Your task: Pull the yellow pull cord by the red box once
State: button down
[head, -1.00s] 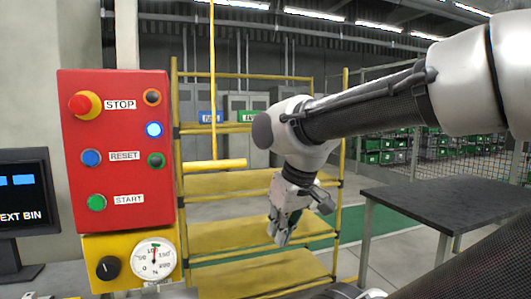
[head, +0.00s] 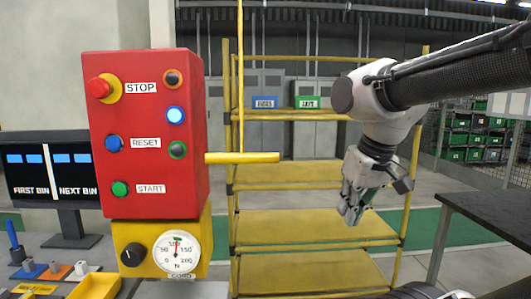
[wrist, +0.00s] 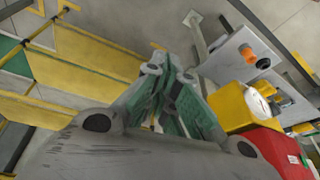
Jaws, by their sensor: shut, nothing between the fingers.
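The yellow pull cord (head: 241,90) hangs down from above, just right of the red box, and ends in a horizontal yellow bar handle (head: 245,158). The red box (head: 150,120) carries STOP, RESET and START buttons and a lit blue lamp. My gripper (head: 352,215) points down to the right of the handle and lower than it, well apart from it. Its fingers are shut and empty; they also show in the wrist view (wrist: 185,115). The red box (wrist: 275,148) shows at lower right of the wrist view. I cannot make out the cord there.
A yellow box with a dial gauge (head: 177,253) and a black knob sits under the red box. A yellow shelf rack (head: 300,225) stands behind the handle and gripper. A dark table (head: 490,220) is at right. A screen (head: 25,170) and small bins are at left.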

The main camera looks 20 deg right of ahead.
jog(key=w+a+r+m+g+y, duration=0.1)
jog(key=w+a+r+m+g, duration=0.2)
jog(key=r, duration=0.7)
jog(key=w+a+r+m+g+y, duration=0.2)
jog(key=w+a+r+m+g, duration=0.2)
jog(key=w+a+r+m, duration=0.2)
jog(key=w+a+r, duration=0.2)
jog(key=w+r, duration=0.1)
jog(key=r, duration=0.1)
jog(key=shift+w+a+r+y, duration=0.25)
jog(key=shift+w+a+y, duration=0.05)
jog(key=x, duration=0.7)
